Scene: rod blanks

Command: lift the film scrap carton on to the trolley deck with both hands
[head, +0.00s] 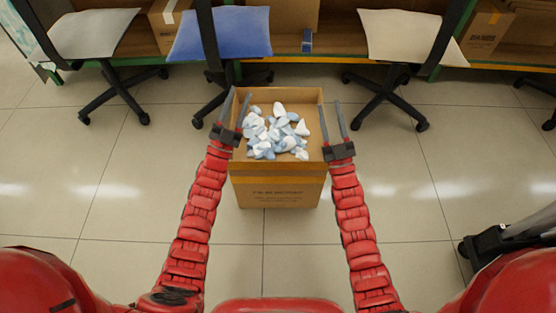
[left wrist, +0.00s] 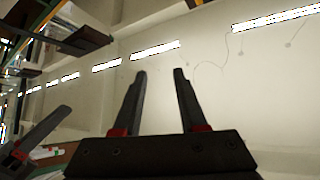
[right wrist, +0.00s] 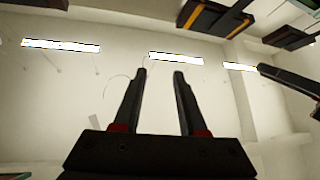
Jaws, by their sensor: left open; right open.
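The film scrap carton (head: 277,190) is an open brown box with printed text on its near side. It stands on the floor in front of me, with white and blue film scraps (head: 275,135) inside. My left gripper (head: 239,93) is open at the carton's left rim, and one finger overlaps the inside of the box. My right gripper (head: 330,103) is open at the right rim, with one finger along the rim and one outside. I cannot tell whether either touches the carton. Both wrist views show empty space between the fingers of my left gripper (left wrist: 160,72) and right gripper (right wrist: 160,72).
A black wheeled thing (head: 485,246) with a grey bar, perhaps the trolley, is cut off at the right edge. Chairs with a blue seat (head: 222,32), a grey seat (head: 92,33) and a beige seat (head: 415,37) stand behind the carton. Shelving with boxes lies beyond.

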